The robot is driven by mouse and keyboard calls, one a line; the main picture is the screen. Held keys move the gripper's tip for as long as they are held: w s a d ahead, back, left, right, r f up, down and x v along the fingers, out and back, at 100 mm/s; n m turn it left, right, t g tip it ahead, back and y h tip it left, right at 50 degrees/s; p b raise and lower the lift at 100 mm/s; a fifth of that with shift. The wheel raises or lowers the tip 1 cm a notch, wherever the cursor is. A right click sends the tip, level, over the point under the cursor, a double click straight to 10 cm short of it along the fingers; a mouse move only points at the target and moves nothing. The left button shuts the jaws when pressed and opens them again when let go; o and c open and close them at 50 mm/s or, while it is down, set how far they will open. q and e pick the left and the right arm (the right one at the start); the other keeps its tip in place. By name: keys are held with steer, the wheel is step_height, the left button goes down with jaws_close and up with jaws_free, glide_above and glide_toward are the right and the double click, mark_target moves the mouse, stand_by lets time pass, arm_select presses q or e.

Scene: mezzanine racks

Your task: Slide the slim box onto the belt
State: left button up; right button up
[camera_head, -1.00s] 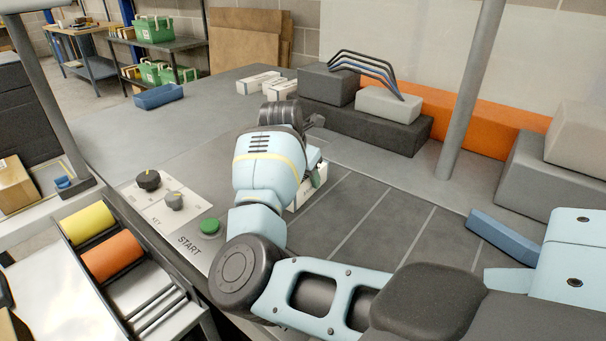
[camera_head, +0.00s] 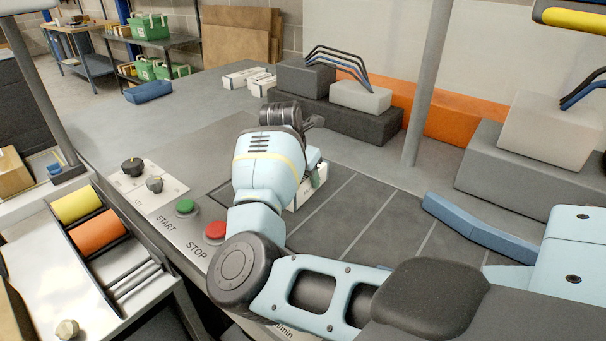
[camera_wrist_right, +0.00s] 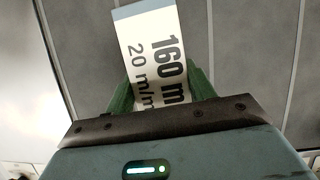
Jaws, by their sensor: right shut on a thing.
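The slim box (camera_head: 307,194) is white and mostly hidden behind my right wrist in the head view. In the right wrist view the slim box (camera_wrist_right: 150,45) shows a white face with a blue-grey end and the print "160 m" and "20 m/m". My right gripper (camera_wrist_right: 160,88) has green fingers shut on its near end; in the head view this gripper (camera_head: 317,172) is partly hidden by its own wrist. The box is over the dark, lined belt surface (camera_head: 375,225); I cannot tell whether it touches it. My left gripper is not in view.
A panel left of my arm bears a green START button (camera_head: 185,206), a red STOP button (camera_head: 215,231) and black knobs (camera_head: 133,167). A blue bar (camera_head: 480,224) lies right of the lined surface. Grey blocks (camera_head: 345,119) stand behind. The grey top (camera_head: 200,125) at back left is largely clear.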

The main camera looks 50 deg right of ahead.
steer(key=shift+s, duration=0.35)
steer(key=shift+w, duration=0.1)
steer(key=o, duration=1.3)
steer(key=shift+c, duration=0.2)
steer(key=shift+v, duration=3.95)
steer(key=shift+d, duration=0.1)
